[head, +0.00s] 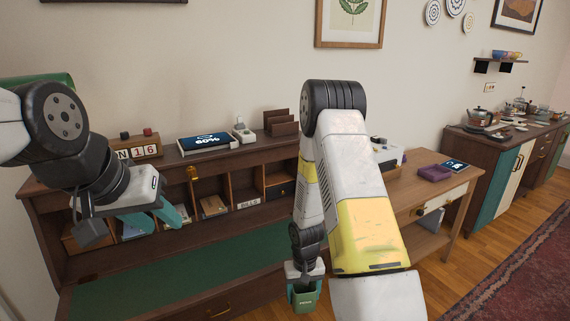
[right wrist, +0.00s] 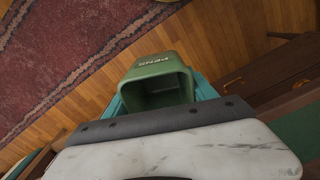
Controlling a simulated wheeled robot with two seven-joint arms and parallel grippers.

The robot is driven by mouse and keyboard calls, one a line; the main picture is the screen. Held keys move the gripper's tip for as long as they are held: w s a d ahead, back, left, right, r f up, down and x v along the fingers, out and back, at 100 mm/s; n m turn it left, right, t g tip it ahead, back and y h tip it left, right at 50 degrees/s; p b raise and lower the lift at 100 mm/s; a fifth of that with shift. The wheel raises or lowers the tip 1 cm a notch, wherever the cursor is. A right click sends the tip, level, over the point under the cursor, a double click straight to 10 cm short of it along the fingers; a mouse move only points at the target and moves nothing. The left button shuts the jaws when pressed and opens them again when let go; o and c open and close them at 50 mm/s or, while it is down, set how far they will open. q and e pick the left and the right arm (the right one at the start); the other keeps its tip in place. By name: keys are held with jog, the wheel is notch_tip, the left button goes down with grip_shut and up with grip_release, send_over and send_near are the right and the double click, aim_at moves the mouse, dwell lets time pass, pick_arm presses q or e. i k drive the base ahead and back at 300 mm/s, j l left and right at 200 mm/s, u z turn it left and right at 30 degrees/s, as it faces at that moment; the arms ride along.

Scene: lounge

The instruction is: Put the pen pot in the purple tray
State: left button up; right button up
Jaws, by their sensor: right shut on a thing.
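The green pen pot (head: 305,298), marked with pale lettering, is held in my right gripper (head: 304,284) low in front of the desk. In the right wrist view the pot (right wrist: 158,72) sits between the teal fingers of the gripper (right wrist: 160,98), its open mouth showing an empty-looking inside. The purple tray (head: 435,173) lies on the wooden side table to the right, apart from the pot. My left gripper (head: 155,219) has teal fingers and hangs in front of the desk's left cubbyholes; its fingers look apart, with nothing seen between them.
The desk has a green writing surface (head: 170,290) and cubbyholes. A tablet (head: 207,143) and a date block (head: 138,148) stand on top. The wooden side table (head: 405,188) also holds a white machine (head: 385,155) and a dark device (head: 455,166). A red rug (head: 520,260) lies at right.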

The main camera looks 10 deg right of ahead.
aim_at(437, 173)
jog(key=i+l, duration=0.15)
jog(key=l, duration=0.45)
jog(key=i+l, duration=0.15)
jog(key=l, duration=0.4)
jog(key=i+l, duration=0.15)
jog(key=l, duration=0.45)
jog(key=i+l, duration=0.15)
jog(key=l, duration=0.4)
jog(key=i+l, duration=0.2)
jog(key=l, duration=0.4)
jog(key=i+l, duration=0.15)
jog(key=l, duration=0.45)
jog(key=i+l, duration=0.15)
jog(key=l, duration=0.4)
jog(key=i+l, duration=0.15)
jog(key=l, duration=0.45)
